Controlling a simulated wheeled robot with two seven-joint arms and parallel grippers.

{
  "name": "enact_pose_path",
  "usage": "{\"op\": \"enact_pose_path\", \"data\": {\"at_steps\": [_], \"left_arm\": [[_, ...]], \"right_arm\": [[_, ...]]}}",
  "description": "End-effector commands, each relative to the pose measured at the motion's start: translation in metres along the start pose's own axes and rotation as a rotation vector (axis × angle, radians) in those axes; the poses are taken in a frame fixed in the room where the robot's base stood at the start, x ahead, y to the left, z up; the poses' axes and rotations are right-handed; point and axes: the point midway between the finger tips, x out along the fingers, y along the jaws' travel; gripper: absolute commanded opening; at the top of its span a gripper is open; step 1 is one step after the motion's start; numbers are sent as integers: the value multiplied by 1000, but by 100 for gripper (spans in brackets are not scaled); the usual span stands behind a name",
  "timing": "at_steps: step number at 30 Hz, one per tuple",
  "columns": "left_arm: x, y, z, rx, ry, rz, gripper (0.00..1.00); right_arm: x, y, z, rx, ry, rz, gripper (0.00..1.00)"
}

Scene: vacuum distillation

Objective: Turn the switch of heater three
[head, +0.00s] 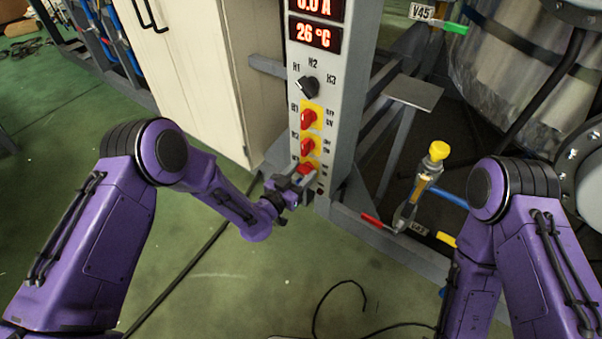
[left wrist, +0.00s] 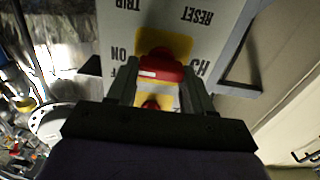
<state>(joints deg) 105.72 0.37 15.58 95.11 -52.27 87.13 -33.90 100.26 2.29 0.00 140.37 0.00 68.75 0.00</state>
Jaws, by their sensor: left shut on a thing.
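The heater three switch (head: 308,168) is a red knob on a yellow plate, the lowest of three on the grey control panel (head: 340,110). My left gripper (head: 298,178) is at this knob and hides part of it. In the left wrist view the red knob (left wrist: 160,66) sits between the two fingers of my left gripper (left wrist: 160,88), which is shut on it. The label H3 and the words ON, TRIP and RESET show around it. My right gripper is not in view; only my right arm shows.
Above are the H2 switch (head: 307,146), the H1 switch (head: 309,118), a black selector knob (head: 307,86) and a red display reading 26 °C (head: 314,36). A pale cabinet (head: 195,70) stands to the left. A yellow-capped valve (head: 430,175) is at right.

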Motion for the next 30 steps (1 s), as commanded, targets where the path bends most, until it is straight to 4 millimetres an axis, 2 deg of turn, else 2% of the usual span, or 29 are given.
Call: {"op": "enact_pose_path", "data": {"at_steps": [11, 30], "left_arm": [[0, 0, 0, -110, 0, 0, 21], [0, -4, 2, -688, 0, -1, 21]], "right_arm": [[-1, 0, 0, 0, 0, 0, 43], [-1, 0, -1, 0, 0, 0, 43]]}}
